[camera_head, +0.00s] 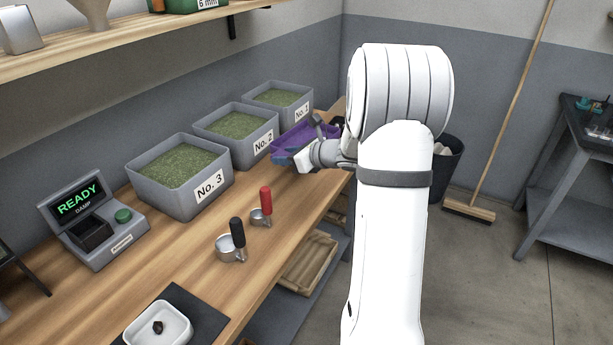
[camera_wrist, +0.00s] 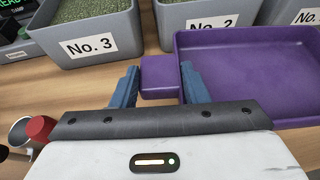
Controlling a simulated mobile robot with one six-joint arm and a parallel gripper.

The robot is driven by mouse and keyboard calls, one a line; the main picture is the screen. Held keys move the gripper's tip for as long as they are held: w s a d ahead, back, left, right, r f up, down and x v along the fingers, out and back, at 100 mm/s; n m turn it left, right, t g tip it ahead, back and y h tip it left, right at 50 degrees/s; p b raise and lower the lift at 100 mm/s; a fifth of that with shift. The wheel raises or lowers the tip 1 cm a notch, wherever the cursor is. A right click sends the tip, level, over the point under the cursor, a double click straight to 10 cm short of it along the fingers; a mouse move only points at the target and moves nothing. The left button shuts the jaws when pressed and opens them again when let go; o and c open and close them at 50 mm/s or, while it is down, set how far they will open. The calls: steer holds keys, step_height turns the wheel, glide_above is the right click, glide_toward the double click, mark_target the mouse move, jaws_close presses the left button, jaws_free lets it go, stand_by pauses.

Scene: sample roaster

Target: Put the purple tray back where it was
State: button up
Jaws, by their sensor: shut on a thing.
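The purple tray (camera_head: 306,135) is at the far right part of the wooden bench, in front of the bins marked No. 2 and No. 1. In the wrist view the tray (camera_wrist: 245,42) looks empty, with a small tab (camera_wrist: 159,78) on its left side. My gripper (camera_wrist: 160,82) is shut on this tab, one blue finger on each side. In the head view my gripper (camera_head: 291,158) is partly hidden by my arm. I cannot tell whether the tray touches the bench or is held just above it.
Bins of green beans No. 3 (camera_head: 182,197), No. 2 (camera_head: 248,150) and No. 1 (camera_head: 293,108) line the wall behind. A red-handled scoop (camera_head: 258,217) and a black-handled scoop (camera_head: 229,253) lie nearer. A moisture meter (camera_head: 95,222) reads READY. A dark bin (camera_head: 448,165) stands beyond the bench.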

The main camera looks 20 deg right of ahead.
mark_target(296, 191)
steer(key=shift+w+d+n+g+y+b, duration=0.15)
steer(key=shift+d+n+b, duration=0.15)
steer(key=shift+d, duration=0.2)
steer(key=shift+w+d+n+g+y+b, duration=0.15)
steer(key=shift+d+n+b, duration=0.1)
steer(key=shift+d, duration=0.25)
steer(key=shift+d+f, duration=0.2)
steer(key=shift+f, duration=0.15)
steer(key=shift+f+b, duration=0.4)
steer(key=shift+f, duration=4.2)
steer(key=o, duration=1.1)
